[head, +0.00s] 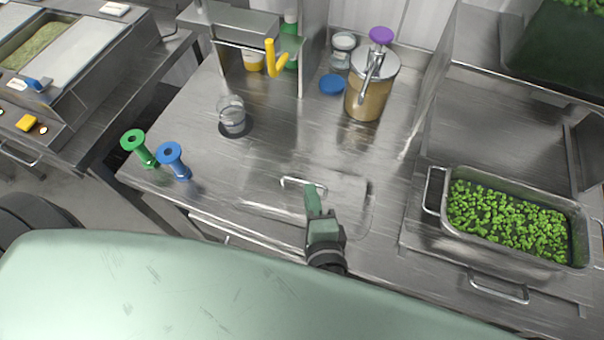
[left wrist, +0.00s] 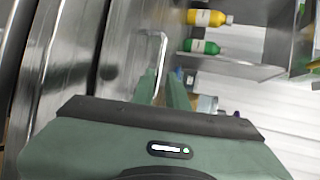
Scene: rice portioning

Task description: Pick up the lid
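The lid (head: 342,192) is a flat metal plate lying on the steel counter, with a raised bar handle (head: 291,182) on top. My left gripper (head: 313,190) is over the lid, its fingertips at the right end of the handle. In the left wrist view, the two green fingers (left wrist: 163,85) stand apart. The handle (left wrist: 160,42) runs down to the gap between them; whether they touch it is unclear. The left gripper hides part of the lid in the head view. My right gripper is not in view.
A metal pan of chopped greens (head: 508,222) is at the right. A pump dispenser (head: 368,92) and a glass jar (head: 232,117) stand behind the lid. A green holder (head: 138,147) and a blue holder (head: 173,160) stand at the left. The counter between is clear.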

